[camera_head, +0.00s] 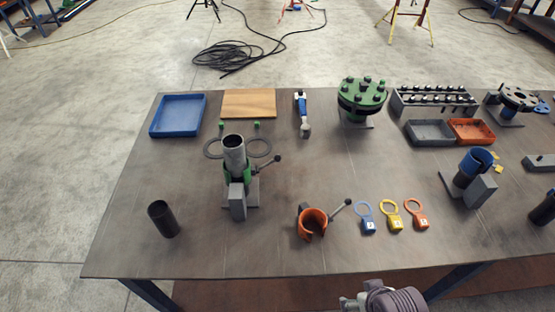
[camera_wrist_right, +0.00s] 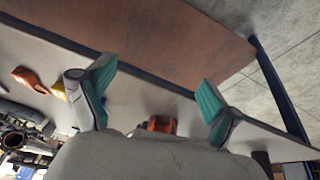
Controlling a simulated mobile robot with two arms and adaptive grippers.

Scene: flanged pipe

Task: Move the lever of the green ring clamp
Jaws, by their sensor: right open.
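The green ring clamp (camera_head: 246,174) sits around an upright grey pipe (camera_head: 234,154) on a grey stand, left of the table's middle. Its lever (camera_head: 267,164) sticks out to the right and ends in a dark ball knob. My right gripper shows in the right wrist view (camera_wrist_right: 157,90), its two green-padded fingers wide apart with nothing between them. In the head view only a grey part of my own arm shows at the bottom edge, well in front of the clamp. The green clamp cannot be made out in the wrist view. My left gripper is out of view.
An orange ring clamp (camera_head: 312,224) with its own lever (camera_head: 341,207) stands in front, to the right. Blue, yellow and orange tags (camera_head: 390,217) lie beside it. A dark tube (camera_head: 163,219) stands at front left. The tabletop (camera_head: 275,240) is bare between the two clamps.

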